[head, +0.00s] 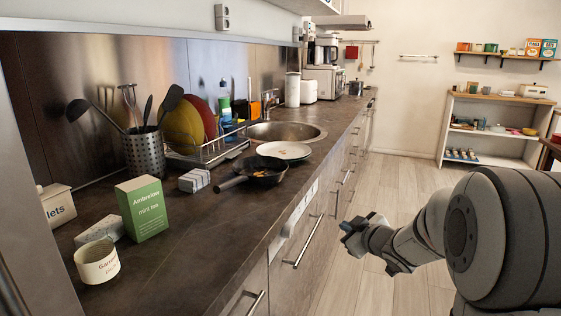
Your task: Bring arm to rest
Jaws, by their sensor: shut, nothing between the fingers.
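My arm (420,235) reaches in from the right side of the head view. Its end, my gripper (350,228), points left and hangs in the air over the floor, in front of the drawer fronts. The gripper is shut and holds nothing. It looks apart from the counter and from the drawer handles. The fingers are small and dark in this view.
The floor (392,180) beyond is clear, up to a shelf unit (490,97).

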